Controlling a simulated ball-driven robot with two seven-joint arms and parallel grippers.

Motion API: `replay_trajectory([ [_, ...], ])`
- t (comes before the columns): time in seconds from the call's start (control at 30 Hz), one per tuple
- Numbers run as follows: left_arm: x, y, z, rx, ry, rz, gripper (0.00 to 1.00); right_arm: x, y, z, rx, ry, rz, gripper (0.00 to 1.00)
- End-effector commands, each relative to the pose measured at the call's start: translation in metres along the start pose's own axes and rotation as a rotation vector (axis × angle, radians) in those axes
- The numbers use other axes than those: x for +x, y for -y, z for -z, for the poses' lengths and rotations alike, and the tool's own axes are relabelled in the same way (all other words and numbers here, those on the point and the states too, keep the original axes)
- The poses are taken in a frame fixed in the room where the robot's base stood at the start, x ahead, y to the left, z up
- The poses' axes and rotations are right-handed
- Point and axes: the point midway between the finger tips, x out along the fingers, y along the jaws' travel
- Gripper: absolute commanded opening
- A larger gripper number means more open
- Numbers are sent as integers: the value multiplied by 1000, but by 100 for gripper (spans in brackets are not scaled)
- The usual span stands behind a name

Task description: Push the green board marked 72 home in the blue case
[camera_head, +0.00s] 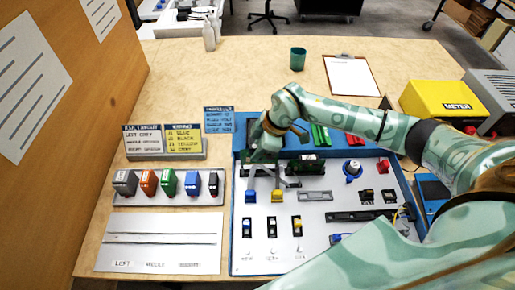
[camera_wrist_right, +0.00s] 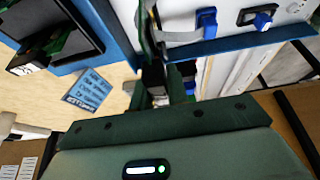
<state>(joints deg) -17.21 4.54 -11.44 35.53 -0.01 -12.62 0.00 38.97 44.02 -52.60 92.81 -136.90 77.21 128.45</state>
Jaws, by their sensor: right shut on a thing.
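The blue case (camera_head: 236,235) lies open on the table with a light panel inside. A dark green board (camera_head: 306,160) stands in a black holder at the back of the panel. A dark green and black part with a white label (camera_wrist_right: 48,42) shows in the right wrist view. I cannot read 72 on either. My right gripper (camera_head: 264,178) is over the case's back left, left of that board. It is shut on a small dark piece (camera_wrist_right: 155,76), mostly hidden by the fingers, so I cannot tell what it is. My left gripper is not in view.
Blue and yellow plugs (camera_head: 278,196), switches and a blue knob (camera_head: 352,168) crowd the panel. Green blocks (camera_head: 320,135) lie behind. A rack of coloured blocks (camera_head: 168,186) stands left. A yellow meter (camera_head: 444,99) is at right. The table behind the case is mostly clear.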

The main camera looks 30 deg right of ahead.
Motion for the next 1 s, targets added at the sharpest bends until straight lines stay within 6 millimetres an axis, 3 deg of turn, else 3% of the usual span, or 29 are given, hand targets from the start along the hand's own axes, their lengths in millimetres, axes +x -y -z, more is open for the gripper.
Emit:
replay_trajectory([
  [1.0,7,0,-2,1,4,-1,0,18,0,-8,0,1,1,0],
])
